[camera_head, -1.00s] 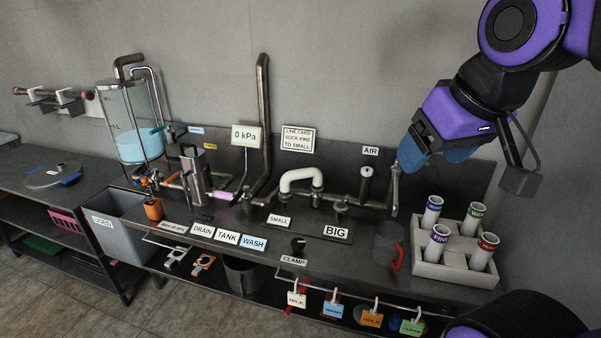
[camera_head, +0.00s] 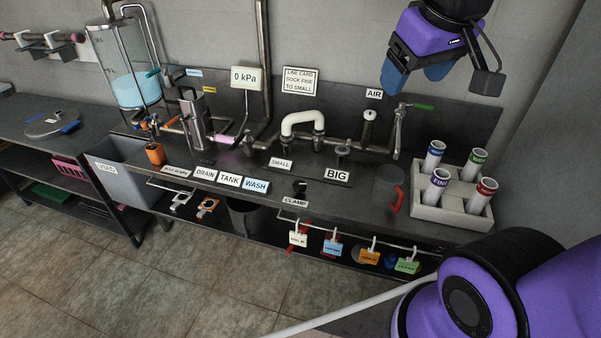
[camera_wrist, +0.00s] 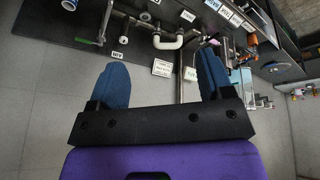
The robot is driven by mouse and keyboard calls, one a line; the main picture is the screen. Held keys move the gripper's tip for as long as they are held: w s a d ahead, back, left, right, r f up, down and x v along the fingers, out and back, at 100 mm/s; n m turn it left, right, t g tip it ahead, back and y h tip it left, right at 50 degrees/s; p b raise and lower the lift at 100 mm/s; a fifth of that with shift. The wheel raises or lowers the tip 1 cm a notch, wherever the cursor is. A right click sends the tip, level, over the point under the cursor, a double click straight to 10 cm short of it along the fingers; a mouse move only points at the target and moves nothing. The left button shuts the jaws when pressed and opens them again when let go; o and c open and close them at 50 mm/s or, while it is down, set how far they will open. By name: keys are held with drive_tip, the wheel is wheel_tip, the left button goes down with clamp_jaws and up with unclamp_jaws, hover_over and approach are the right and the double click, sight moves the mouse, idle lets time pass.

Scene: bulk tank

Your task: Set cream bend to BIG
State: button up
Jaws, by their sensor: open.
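The cream bend (camera_head: 302,117) is an upside-down U of pale pipe on the dark bench's pipework. Its left leg comes down behind the SMALL label (camera_head: 280,164) and its right leg onto a metal fitting (camera_head: 318,144). The BIG label (camera_head: 337,174) lies to the right, with a short capped stub (camera_head: 342,149) behind it and apart from the bend. My gripper (camera_head: 416,78) is open and empty, high above the bench, up and right of the bend. In the wrist view the bend (camera_wrist: 168,43) shows beyond the blue fingers (camera_wrist: 164,70), untouched.
A green-handled lever (camera_head: 422,106) stands near the AIR label (camera_head: 374,94). A grey rack (camera_head: 452,205) with several labelled tubes is at the right. A tall vertical pipe (camera_head: 263,60) rises left of the bend.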

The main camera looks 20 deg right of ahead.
drive_tip(key=w+f+n+g, duration=0.1)
drive_tip(key=w+f+n, duration=0.3)
drive_tip(key=w, duration=0.8)
drive_tip(key=n+g, duration=0.4)
drive_tip(key=n, duration=0.2)
hover_over(300, 184)
wheel_tip(300, 184, down, 35)
drive_tip(key=shift+y, duration=0.4)
wheel_tip(300, 184, down, 11)
drive_tip(key=shift+r, duration=0.2)
drive_tip(key=c, duration=1.3)
